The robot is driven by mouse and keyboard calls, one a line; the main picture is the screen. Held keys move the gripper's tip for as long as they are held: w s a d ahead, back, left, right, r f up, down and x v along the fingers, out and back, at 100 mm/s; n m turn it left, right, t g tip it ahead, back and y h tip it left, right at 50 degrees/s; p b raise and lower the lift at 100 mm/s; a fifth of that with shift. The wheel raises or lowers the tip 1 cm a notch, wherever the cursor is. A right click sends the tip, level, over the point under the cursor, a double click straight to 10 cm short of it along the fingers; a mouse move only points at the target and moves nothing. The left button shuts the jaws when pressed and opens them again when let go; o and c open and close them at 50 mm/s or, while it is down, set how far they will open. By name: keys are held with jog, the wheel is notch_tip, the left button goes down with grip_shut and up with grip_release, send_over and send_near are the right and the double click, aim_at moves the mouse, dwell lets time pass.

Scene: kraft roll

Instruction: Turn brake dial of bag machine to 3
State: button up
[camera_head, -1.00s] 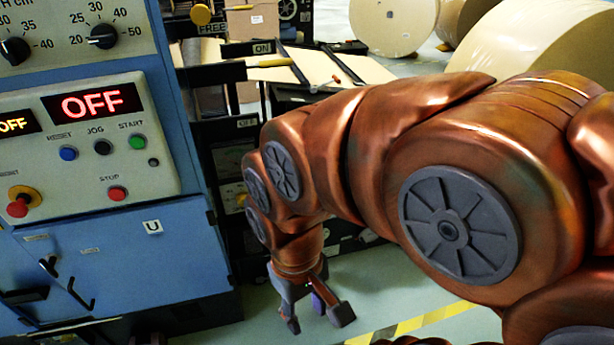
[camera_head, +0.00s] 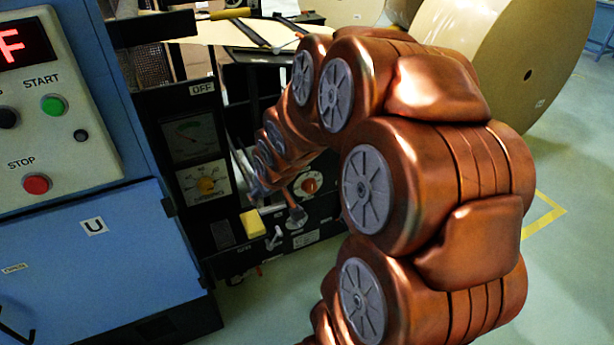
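Two dials show on the dark front of the machine. The other has an orange-red knob (camera_head: 309,185) on a round light scale, partly beside my arm. Their labels and settings are too small to read, so I cannot tell which is the brake dial. My gripper (camera_head: 277,201) is in front of this panel, between the two dials in the picture. Its fingers look spread and empty. I cannot tell whether it touches anything.
A blue cabinet (camera_head: 110,265) with a button panel (camera_head: 52,125) stands close on the left. A yellow block (camera_head: 252,223) and small levers (camera_head: 274,238) sit low on the panel. A large kraft roll (camera_head: 500,60) stands behind. Floor at the right is clear.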

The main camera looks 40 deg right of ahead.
jog(key=w+d+f+t+b, duration=0.4)
jog(key=w+d+f+b, duration=0.2)
jog(key=d+f, duration=0.25)
jog(key=d+f+m+t+h+b, duration=0.35)
jog(key=d+t+b, duration=0.35)
jog(key=d+b, duration=0.65)
jog(key=w+d+f+p, duration=0.1)
jog(key=w+d, duration=0.3)
jog(key=w, duration=0.3)
jog(key=shift+d+n, duration=0.2)
jog(key=shift+n, duration=0.15)
jog(key=c, duration=1.1)
